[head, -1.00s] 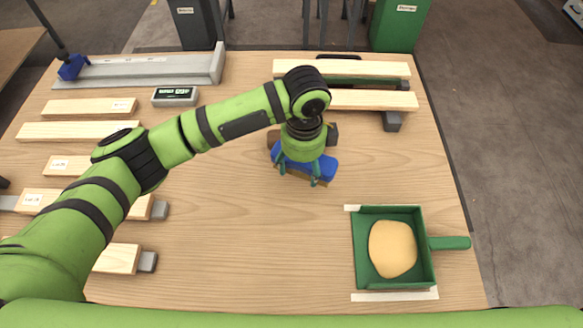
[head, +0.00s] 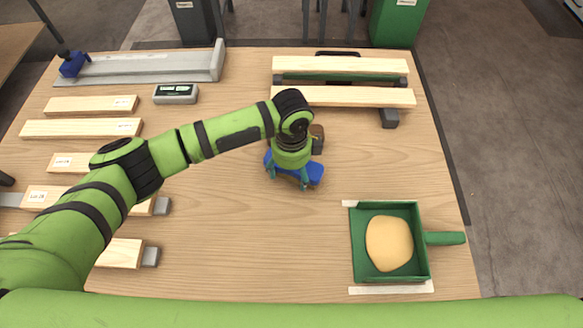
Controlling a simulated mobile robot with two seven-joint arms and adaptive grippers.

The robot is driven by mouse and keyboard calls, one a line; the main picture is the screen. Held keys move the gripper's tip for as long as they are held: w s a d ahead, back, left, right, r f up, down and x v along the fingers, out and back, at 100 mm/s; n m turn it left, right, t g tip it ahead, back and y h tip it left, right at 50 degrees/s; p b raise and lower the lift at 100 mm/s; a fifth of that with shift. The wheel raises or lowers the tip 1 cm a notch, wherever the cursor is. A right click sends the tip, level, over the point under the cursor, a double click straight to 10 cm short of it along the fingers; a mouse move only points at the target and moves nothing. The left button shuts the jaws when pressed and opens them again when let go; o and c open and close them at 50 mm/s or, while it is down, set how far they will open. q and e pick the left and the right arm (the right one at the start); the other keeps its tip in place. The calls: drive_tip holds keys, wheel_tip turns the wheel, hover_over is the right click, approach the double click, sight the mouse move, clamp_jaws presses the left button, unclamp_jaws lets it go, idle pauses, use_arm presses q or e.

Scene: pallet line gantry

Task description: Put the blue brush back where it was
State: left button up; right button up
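The blue brush (head: 315,172) is near the middle of the table, under my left gripper (head: 288,180). The gripper points down with its teal fingers around the brush's blue body and appears shut on it. The wrist hides much of the brush, and I cannot tell whether it touches the table. A small brown and dark part (head: 317,138) shows just behind the wrist; I cannot tell what it belongs to. My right gripper is not in view.
A green dustpan-like tray (head: 356,245) holds a tan heap (head: 389,243), between white strips at front right. Wooden slats (head: 343,97) lie on supports at the back. Labelled planks (head: 80,128) lie left, near a small display box (head: 176,94). The front middle is clear.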

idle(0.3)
use_arm(q)
drive_tip(key=shift+r, duration=0.6)
wheel_tip(320, 180, up, 11)
drive_tip(key=b, duration=0.2)
drive_tip(key=shift+b, duration=0.35)
idle(0.6)
